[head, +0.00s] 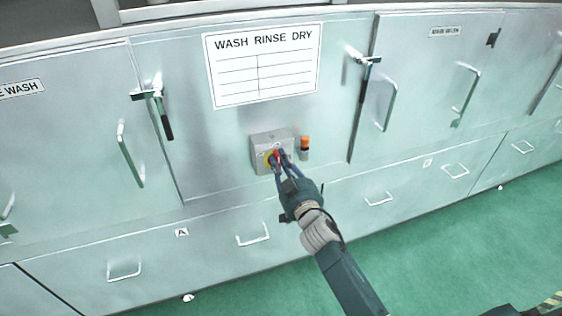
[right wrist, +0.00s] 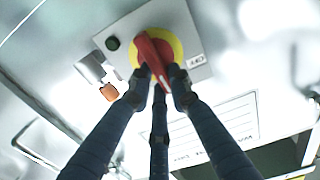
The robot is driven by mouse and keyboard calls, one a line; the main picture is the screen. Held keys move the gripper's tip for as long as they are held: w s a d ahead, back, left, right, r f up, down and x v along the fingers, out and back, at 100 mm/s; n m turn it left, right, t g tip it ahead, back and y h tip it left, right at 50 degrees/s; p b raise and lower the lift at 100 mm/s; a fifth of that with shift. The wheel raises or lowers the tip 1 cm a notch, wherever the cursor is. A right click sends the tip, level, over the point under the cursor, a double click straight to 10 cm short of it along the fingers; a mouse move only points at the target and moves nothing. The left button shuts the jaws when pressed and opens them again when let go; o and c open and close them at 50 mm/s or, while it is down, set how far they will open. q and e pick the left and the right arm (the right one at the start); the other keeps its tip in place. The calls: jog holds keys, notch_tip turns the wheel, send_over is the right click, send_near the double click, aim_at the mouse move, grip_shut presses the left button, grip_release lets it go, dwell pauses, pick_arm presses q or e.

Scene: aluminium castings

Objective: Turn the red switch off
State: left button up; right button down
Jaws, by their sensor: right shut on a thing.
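The red switch (right wrist: 152,52) is a red handle on a yellow disc, set on a grey box (head: 262,139) on the cabinet front. In the head view the switch (head: 276,155) is partly hidden by my right gripper (head: 281,160). In the right wrist view the fingers of my right gripper (right wrist: 160,90) are around the red handle and shut on it. The handle points from the disc toward the fingers. My left gripper is not in view.
An orange-topped lamp (head: 304,143) sticks out just right of the box. A door latch (head: 364,75) and a handle (head: 390,104) project farther right. A drawer handle (head: 253,236) is below.

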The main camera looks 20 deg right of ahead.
jog(key=n, duration=0.2)
jog(key=a+n, duration=0.1)
jog(key=n, duration=0.2)
jog(key=shift+b, duration=0.4)
jog(key=shift+a+f+n+b, duration=0.25)
jog(key=shift+f+n+b, duration=0.1)
jog(key=shift+n, duration=1.8)
jog(key=shift+a+f+n+b, duration=0.2)
jog(key=shift+a+n+b, duration=0.1)
jog(key=shift+n, duration=1.8)
jog(key=shift+a+f+n+b, duration=0.2)
jog(key=shift+f+n+b, duration=0.15)
jog(key=shift+n, duration=1.8)
jog(key=c, duration=1.6)
grip_release()
jog(key=shift+s, duration=0.15)
